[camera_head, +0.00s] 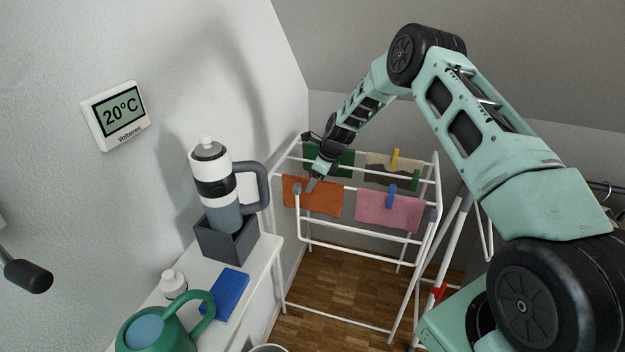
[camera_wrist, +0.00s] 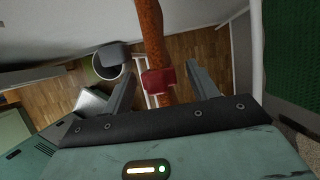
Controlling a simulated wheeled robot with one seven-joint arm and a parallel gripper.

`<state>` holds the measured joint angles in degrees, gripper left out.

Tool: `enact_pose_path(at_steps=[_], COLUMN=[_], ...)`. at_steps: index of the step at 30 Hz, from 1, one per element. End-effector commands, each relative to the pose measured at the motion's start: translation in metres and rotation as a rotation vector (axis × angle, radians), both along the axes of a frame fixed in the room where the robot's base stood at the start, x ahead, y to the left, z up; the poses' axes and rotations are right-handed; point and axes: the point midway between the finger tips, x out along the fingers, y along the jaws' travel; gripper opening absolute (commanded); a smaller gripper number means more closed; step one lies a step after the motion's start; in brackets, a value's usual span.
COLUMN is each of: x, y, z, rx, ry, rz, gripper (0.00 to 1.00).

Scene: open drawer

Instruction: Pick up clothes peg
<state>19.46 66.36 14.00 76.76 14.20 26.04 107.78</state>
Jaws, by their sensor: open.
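A red clothes peg (camera_wrist: 158,80) sits on the orange cloth (camera_wrist: 152,35), which hangs over a white bar of the drying rack. My gripper (camera_wrist: 160,70) is open, with one finger on each side of the peg and gaps visible on both sides. In the head view my gripper (camera_head: 304,187) is at the orange cloth (camera_head: 322,200), at the rack's left end; the red peg cannot be made out there. A blue peg (camera_head: 391,196) is on the pink cloth (camera_head: 388,212).
The white drying rack (camera_head: 345,245) stands on the wooden floor close to the left wall. A green cloth (camera_head: 342,160) hangs behind. A white shelf (camera_head: 262,262) at left holds a tumbler (camera_head: 222,190) in a grey box, a blue box (camera_head: 226,294) and a green watering can (camera_head: 175,330).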

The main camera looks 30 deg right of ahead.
Motion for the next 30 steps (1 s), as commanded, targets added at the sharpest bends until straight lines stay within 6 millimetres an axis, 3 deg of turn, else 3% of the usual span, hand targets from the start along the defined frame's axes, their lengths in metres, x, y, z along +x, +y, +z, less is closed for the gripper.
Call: enact_pose_path(at_steps=[4, 12, 17, 18, 26, 30], x=[0.003, 0.005, 0.004, 0.004, 0.004, 0.005], y=[0.004, 0.004, 0.004, 0.004, 0.004, 0.004], z=[-0.012, -0.014, -0.014, -0.014, -0.013, -0.003], rx=[0.001, -0.001, -0.001, -0.001, -0.001, -0.002], ry=[0.001, -0.001, -0.001, -0.001, -0.001, -0.003], rz=[-0.001, 0.0, 0.0, 0.0, 0.0, 0.0], gripper=[0.59, 0.59, 0.14, 0.12, 0.11, 0.11])
